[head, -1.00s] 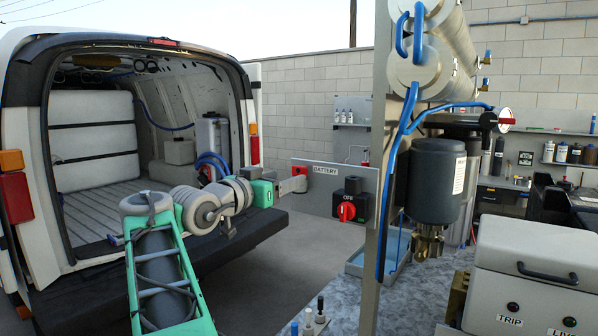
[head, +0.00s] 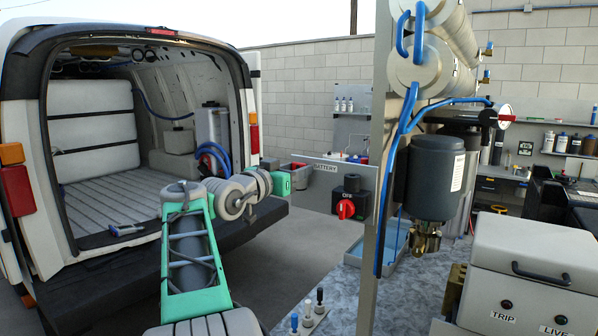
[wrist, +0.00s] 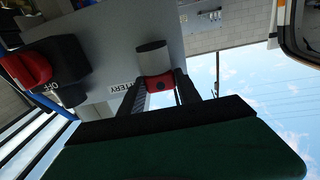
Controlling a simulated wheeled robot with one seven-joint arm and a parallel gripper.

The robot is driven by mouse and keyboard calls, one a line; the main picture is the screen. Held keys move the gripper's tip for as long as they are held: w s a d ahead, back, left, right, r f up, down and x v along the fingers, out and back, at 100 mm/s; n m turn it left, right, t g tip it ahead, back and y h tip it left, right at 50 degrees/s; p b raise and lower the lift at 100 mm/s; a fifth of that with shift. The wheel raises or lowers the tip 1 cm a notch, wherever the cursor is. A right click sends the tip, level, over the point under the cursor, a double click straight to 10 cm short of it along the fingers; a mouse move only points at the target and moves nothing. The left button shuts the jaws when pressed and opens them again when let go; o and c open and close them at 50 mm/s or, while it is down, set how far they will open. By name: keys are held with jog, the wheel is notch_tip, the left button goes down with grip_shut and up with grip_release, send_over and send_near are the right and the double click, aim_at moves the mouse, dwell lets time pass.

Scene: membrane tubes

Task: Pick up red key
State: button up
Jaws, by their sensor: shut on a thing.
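The red key (wrist: 159,84) sits between the two dark fingers of my gripper (wrist: 160,92) in the wrist view, with a grey cylindrical part beyond it. My gripper is shut on the red key. In the head view my gripper (head: 300,178) is at the left end of the grey BATTERY panel (head: 325,192), and only a small bit of red shows there. I cannot tell whether the key touches the panel. The red rotary switch (head: 346,209) marked OFF is on the panel, right of my gripper; it also shows in the wrist view (wrist: 27,68).
A steel post (head: 372,240) with blue hoses and a dark pump (head: 430,178) stands right of the panel. An open van (head: 100,250) is at the left. A speckled bench (head: 330,285) and a TRIP/LIVE box (head: 520,280) are in front.

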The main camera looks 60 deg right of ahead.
jog(key=c, duration=0.7)
